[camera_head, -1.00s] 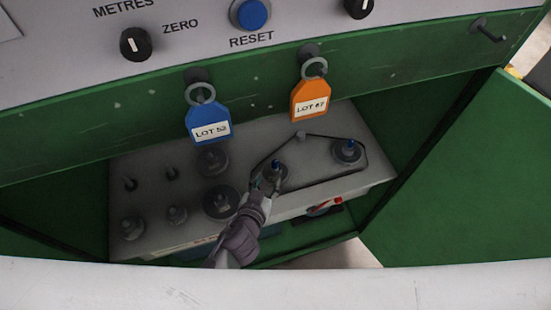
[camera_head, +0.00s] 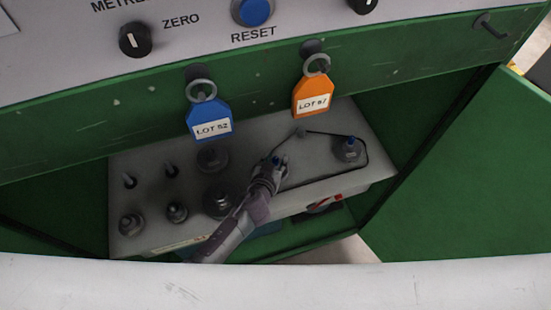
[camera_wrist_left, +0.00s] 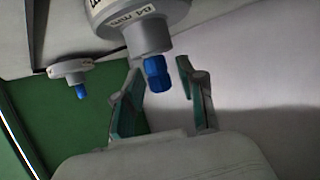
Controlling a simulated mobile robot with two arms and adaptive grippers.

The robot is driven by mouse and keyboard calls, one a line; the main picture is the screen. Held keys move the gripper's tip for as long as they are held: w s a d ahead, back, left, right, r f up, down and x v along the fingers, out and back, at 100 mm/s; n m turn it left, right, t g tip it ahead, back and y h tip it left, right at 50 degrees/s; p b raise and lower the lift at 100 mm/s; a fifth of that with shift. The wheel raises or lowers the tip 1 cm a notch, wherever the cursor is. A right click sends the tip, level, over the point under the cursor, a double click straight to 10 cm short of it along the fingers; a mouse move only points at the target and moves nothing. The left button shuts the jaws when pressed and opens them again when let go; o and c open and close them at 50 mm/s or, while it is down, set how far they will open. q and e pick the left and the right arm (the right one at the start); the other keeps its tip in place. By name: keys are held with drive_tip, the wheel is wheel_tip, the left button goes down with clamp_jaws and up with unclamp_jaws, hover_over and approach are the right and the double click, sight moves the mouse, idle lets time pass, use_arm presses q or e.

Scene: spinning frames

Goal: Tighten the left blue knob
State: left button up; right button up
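The left blue knob (camera_head: 277,160) tops a grey round fitting on the grey panel inside the green cabinet. My left gripper (camera_head: 272,165) is at this knob and hides most of its fitting. In the left wrist view the knob (camera_wrist_left: 157,74) sticks out of a grey housing with a "64 mm" label. The two fingers of my left gripper (camera_wrist_left: 160,85) are open on either side of it, with small gaps showing. The right blue knob (camera_head: 350,143) stands on its own fitting to the right; it also shows in the left wrist view (camera_wrist_left: 81,91). My right gripper is not in view.
A blue LOT 52 tag (camera_head: 210,120) and an orange LOT 67 tag (camera_head: 312,97) hang above the panel. Several dark pegs and round fittings stand left of my gripper, including a large dark one (camera_head: 218,202). A green door (camera_head: 470,180) stands open at right.

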use_arm(q)
clamp_jaws()
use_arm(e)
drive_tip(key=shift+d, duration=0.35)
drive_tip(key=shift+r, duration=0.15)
